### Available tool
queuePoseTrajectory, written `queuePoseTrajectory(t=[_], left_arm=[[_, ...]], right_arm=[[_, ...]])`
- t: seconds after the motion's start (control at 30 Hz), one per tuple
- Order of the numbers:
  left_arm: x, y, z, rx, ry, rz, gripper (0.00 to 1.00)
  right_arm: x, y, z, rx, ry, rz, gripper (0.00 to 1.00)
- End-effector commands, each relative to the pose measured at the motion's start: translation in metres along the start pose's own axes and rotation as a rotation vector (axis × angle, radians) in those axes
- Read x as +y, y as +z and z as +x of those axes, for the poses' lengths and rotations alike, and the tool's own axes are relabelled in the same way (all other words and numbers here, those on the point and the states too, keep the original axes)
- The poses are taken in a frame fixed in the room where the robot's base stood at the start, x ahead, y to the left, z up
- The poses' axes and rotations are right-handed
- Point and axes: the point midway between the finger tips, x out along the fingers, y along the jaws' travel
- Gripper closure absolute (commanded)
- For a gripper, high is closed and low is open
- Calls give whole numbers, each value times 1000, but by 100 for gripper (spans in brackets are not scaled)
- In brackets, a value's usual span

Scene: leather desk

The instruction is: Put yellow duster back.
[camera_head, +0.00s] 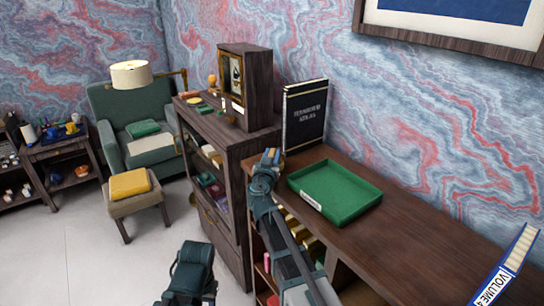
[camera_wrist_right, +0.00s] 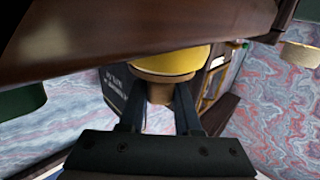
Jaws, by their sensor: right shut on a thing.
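The yellow duster shows close up in the wrist view, with a rounded yellow head (camera_wrist_right: 172,62) and a brown lower part (camera_wrist_right: 160,92) between my fingers. My right gripper, seen in the wrist view (camera_wrist_right: 158,112), is shut on it. In the head view my right gripper (camera_head: 267,163) is by the left end of the long wooden bookcase (camera_head: 420,225), left of the green tray (camera_head: 340,190). The duster cannot be made out there.
A black book (camera_head: 305,115) stands upright behind the tray. A taller dark cabinet (camera_head: 238,150) with a clock (camera_head: 245,85) is on the left. A blue-and-white volume (camera_head: 505,270) is at the right edge. The bookcase top right of the tray is mostly clear.

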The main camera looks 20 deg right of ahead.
Motion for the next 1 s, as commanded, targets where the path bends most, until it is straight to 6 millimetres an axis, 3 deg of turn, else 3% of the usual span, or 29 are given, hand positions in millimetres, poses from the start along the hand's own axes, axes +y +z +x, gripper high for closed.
queuePoseTrajectory(t=[0.03, 0.07, 0.2, 0.6, 1.0], left_arm=[[0, 0, 3, 0, 0, 0, 50], [0, 0, 2, 0, 0, 0, 50], [0, 0, 2, 0, 0, 0, 50], [0, 0, -3, 0, 0, 0, 50], [0, 0, -2, 0, 0, 0, 50]], right_arm=[[0, 3, 0, 0, 0, 0, 100], [0, 2, 0, 0, 0, 0, 64], [0, 2, 0, 0, 0, 0, 39], [0, -3, -3, 0, -1, 0, 38], [1, -1, -84, 0, -3, 0, 38]])
